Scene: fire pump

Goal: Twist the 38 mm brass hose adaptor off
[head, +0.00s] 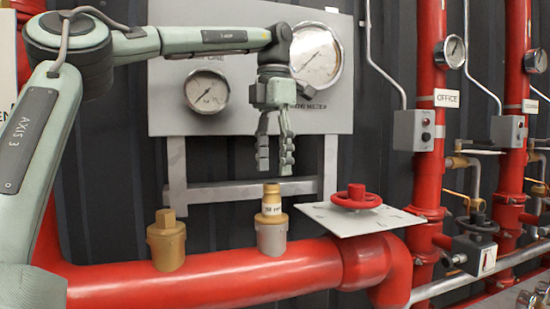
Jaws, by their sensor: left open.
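The brass hose adaptor (271,195) is a small stepped brass fitting with a white label on its lower part. It stands upright on a grey stub (271,236) on top of the thick red pipe. My left gripper (275,168) comes in from the left and points straight down. Its two fingers are apart with nothing between them. The fingertips are just above the adaptor's top, apart from it in the picture. My right gripper is not in view.
A brass square-headed plug (166,240) stands on the red pipe (190,284) to the left. A red handwheel (356,197) on a grey plate (350,219) is close on the right. Behind is a gauge panel (240,118) on a grey frame. Red risers fill the right side.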

